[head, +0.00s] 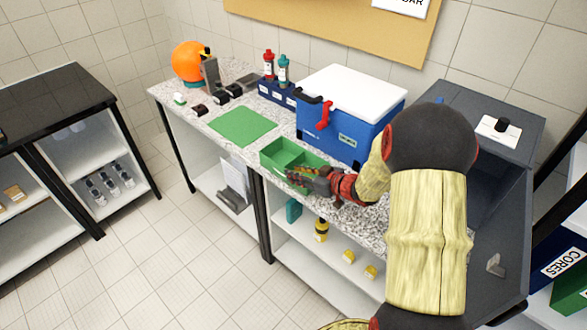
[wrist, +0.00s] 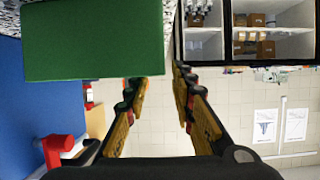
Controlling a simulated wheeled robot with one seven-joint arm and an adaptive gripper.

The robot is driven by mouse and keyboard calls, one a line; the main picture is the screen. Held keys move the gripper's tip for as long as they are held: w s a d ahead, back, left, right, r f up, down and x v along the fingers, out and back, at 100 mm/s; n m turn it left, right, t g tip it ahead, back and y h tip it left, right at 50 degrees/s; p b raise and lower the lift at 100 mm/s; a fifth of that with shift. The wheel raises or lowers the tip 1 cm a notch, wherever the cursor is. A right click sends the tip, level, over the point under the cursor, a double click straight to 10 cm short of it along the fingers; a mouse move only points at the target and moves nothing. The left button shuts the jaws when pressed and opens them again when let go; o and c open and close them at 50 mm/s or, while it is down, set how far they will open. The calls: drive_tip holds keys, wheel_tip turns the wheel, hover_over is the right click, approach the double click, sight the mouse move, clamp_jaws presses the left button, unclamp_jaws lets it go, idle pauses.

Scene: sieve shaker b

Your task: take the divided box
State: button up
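The divided box (head: 284,153) is a green open tray with an inner divider, on the speckled counter in front of the blue cooler. My gripper (head: 298,175) comes from the right and covers the box's near right part in the head view. In the wrist view the box (wrist: 88,42) shows as a plain green wall at upper left. The two fingers of my gripper (wrist: 159,82) are apart, with floor and tiles visible between them. The box's edge lies between the finger lines at the tips; I cannot tell whether either finger touches it.
A blue cooler (head: 340,130) with white lid and red latch stands close behind the box. A bare green mat (head: 243,126) lies to the left. A dark grey machine (head: 515,130) is at right.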

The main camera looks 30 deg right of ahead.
sight(294, 164)
drive_tip(key=b+x, duration=0.1)
drive_tip(key=x, duration=0.2)
drive_tip(key=shift+s+a+f, duration=0.2)
drive_tip(key=shift+w+a+f, duration=0.1)
drive_tip(key=shift+w, duration=0.3)
drive_tip(key=c, duration=0.3)
clamp_jaws()
